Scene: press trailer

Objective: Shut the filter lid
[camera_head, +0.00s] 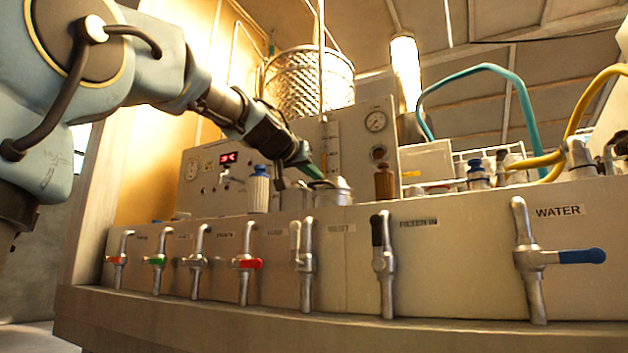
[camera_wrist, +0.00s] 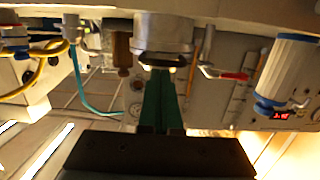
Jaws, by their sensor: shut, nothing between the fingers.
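A short metal filter pot (camera_head: 338,196) stands on the counter top behind the front panel, right of the middle. It also shows upside down at the top of the wrist view (camera_wrist: 163,32). A dark rim or handle (camera_wrist: 160,59) lies at its near end; whether this is the lid, and how far open the lid is, I cannot make out. My gripper (camera_head: 318,177) has green fingers and is shut and empty. Its tips are right at the pot's upper edge. In the wrist view, the fingertips (camera_wrist: 162,72) overlap the dark rim; contact is unclear.
A white bottle with a blue cap (camera_head: 259,190) stands left of the pot, and a brown bottle (camera_head: 384,182) stands close on its right. A gauge panel (camera_head: 362,140) rises behind. Several taps line the front, including the blue-handled water tap (camera_head: 533,260).

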